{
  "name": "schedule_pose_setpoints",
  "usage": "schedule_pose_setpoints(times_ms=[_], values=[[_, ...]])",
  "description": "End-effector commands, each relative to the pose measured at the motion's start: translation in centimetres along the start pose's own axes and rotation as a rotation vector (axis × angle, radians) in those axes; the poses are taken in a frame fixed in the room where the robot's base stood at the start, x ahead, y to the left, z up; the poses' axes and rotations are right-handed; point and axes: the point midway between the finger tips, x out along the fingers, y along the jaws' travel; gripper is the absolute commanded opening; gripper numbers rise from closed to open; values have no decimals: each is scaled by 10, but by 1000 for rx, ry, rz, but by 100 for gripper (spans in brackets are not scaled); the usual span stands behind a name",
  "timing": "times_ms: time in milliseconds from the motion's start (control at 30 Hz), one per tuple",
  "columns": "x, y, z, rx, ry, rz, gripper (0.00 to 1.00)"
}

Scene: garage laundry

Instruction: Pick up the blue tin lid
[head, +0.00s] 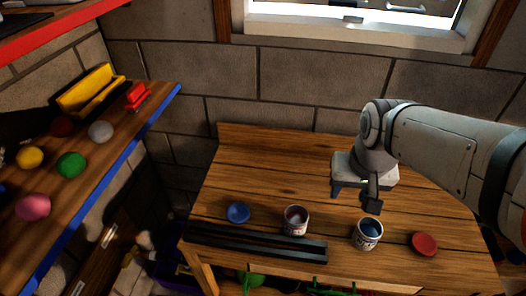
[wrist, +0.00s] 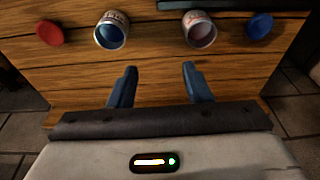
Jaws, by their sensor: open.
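The blue tin lid (head: 238,213) lies flat on the wooden bench at the left, beside the tin with reddish contents. It also shows in the wrist view (wrist: 260,26) at the upper right. My gripper (wrist: 157,82) is open and empty above the bench, its two fingers apart. In the head view my gripper (head: 355,198) is over the right part of the bench, well to the right of the blue lid. In the head view one finger shows clearly and the other partly.
A reddish tin (head: 295,220), a blue-paint tin (head: 367,233) and a red lid (head: 424,244) stand along the bench's front. A dark rail (head: 255,243) lies at the front edge. A shelf (head: 140,125) with balls is at the left. The bench's back left is clear.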

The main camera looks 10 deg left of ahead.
Motion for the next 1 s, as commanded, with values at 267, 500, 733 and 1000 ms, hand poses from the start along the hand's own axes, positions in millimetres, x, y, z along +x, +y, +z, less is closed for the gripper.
schedule_pose_setpoints(times_ms=[267,500,733,1000], values=[[75,-113,-49,-75,-109,-19,68],[142,-213,-49,-121,-176,-4,88],[171,-256,-40,-135,-198,7,90],[197,-257,-34,-135,-202,10,90]])
